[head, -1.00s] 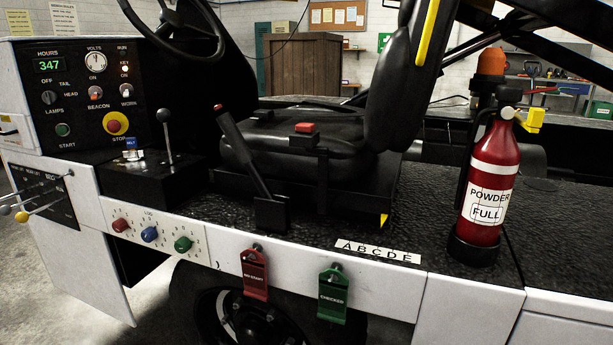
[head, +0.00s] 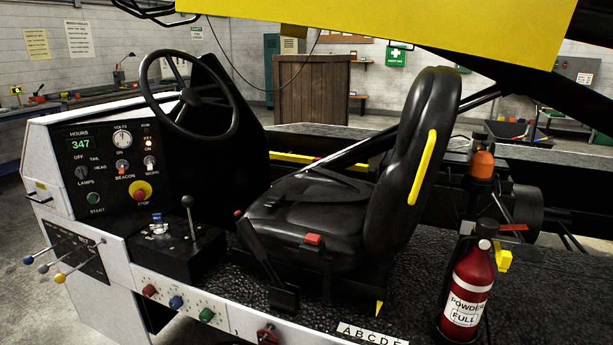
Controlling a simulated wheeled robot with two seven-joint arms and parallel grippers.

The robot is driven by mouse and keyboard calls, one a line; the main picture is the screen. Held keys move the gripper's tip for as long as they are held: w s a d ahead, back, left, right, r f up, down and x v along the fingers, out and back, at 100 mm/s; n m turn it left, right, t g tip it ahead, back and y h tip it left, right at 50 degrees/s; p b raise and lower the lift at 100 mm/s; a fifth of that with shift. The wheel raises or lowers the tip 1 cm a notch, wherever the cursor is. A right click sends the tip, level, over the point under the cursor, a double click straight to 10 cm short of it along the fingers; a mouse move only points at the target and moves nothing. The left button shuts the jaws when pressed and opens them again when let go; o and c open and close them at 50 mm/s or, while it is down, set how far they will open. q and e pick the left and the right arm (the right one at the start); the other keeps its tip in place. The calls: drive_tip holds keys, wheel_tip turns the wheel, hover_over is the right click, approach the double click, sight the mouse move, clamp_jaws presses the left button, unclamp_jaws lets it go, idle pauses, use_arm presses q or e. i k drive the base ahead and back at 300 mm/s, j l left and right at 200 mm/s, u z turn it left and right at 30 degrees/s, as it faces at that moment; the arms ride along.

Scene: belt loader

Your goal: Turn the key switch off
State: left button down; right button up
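The dark control panel (head: 108,165) of the belt loader is at the left, with its hour display reading 347. I cannot tell a key itself apart at this size. A blue-tagged fitting (head: 156,220) sits on the black console beside a knobbed lever (head: 189,213); I cannot tell whether it is a key. Neither of my grippers is in view.
The steering wheel (head: 190,95) stands behind and right of the panel. The seat (head: 325,215) is in the middle, and a red extinguisher (head: 468,290) is at the lower right. Levers (head: 62,262) project from the left side. A yellow boom (head: 400,28) crosses the top.

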sight(163, 228)
drive_tip(key=i+j, duration=0.1)
drive_tip(key=j, duration=0.6)
drive_tip(key=j+z, duration=0.1)
drive_tip(key=j, duration=0.6)
drive_tip(key=i, duration=0.05)
